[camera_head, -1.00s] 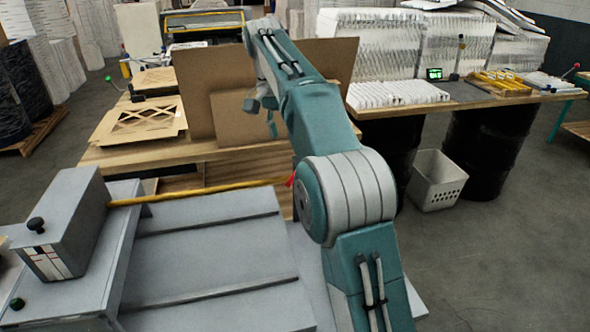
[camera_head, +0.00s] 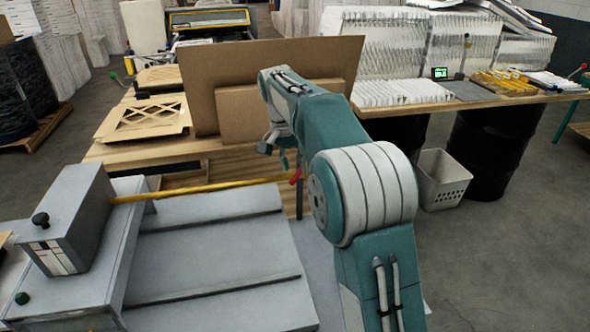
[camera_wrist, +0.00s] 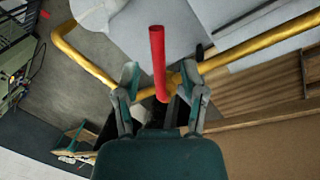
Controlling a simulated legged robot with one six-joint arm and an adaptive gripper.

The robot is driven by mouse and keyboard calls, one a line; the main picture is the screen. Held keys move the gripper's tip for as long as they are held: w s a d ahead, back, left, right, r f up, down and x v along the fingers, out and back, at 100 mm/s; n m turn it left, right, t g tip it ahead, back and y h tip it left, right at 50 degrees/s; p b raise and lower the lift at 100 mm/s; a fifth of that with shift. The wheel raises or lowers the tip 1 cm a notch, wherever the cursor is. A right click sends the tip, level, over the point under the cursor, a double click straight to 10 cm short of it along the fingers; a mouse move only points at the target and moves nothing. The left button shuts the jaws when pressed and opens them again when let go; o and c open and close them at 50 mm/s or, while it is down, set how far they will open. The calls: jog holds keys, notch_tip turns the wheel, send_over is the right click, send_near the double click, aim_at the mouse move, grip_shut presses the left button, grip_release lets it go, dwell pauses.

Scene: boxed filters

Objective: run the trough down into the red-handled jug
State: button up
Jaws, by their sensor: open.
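A red handle (camera_wrist: 157,55) stands on a yellow pipe (camera_wrist: 255,42) in the wrist view. In the head view the pipe (camera_head: 200,188) runs right from the grey machine to the red handle (camera_head: 295,177). My gripper (camera_wrist: 160,76) is open, with one finger on each side of the red handle in the picture. I cannot tell whether either finger touches it. In the head view my gripper (camera_head: 285,158) is just above the handle's end of the pipe. I can make out no jug and nothing that is clearly a trough.
The grey machine (camera_head: 215,240) fills the lower left, with a black-knobbed box (camera_head: 70,220) on it. Behind stands a wooden table with upright cardboard sheets (camera_head: 210,75). A white basket (camera_head: 442,180) sits on the floor at right, with open floor in front of it.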

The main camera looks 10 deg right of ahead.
jog(key=shift+s+d+f, duration=0.1)
jog(key=shift+d+f, duration=0.05)
jog(key=shift+f, duration=0.6)
grip_shut()
jog(key=shift+s+d+n, duration=0.15)
jog(key=shift+n, duration=0.15)
jog(key=shift+s+d+n+t, duration=0.3)
jog(key=shift+d+n, duration=0.55)
jog(key=shift+n, duration=0.3)
jog(key=shift+s+d+n+t, duration=0.15)
jog(key=shift+s+d+n, duration=0.2)
jog(key=shift+d+n, duration=0.7)
jog(key=shift+s+d+n+t, duration=0.3)
jog(key=shift+d+n, duration=0.35)
jog(key=shift+n, duration=0.65)
